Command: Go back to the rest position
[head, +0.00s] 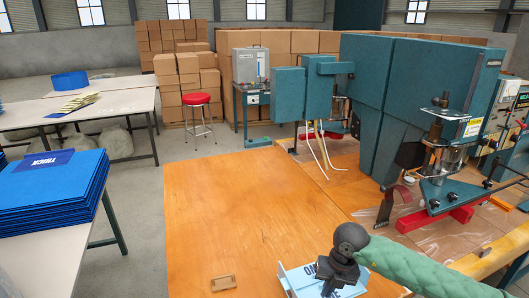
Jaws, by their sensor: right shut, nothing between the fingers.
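My right gripper (330,284) is dark and reaches in from the lower right on a green-sleeved arm. It is shut and holds nothing. It is over a white and light-blue printed item (297,281) at the front edge of the orange-brown wooden table (225,215). The gripper and wrist hide part of this item, and I cannot tell whether they touch it. My left gripper is not in view.
A large teal welding machine (410,85) stands on the table's right side. Blue stacked sheets (50,195) fill the left table. A red stool (196,99) stands behind. The table's middle is clear.

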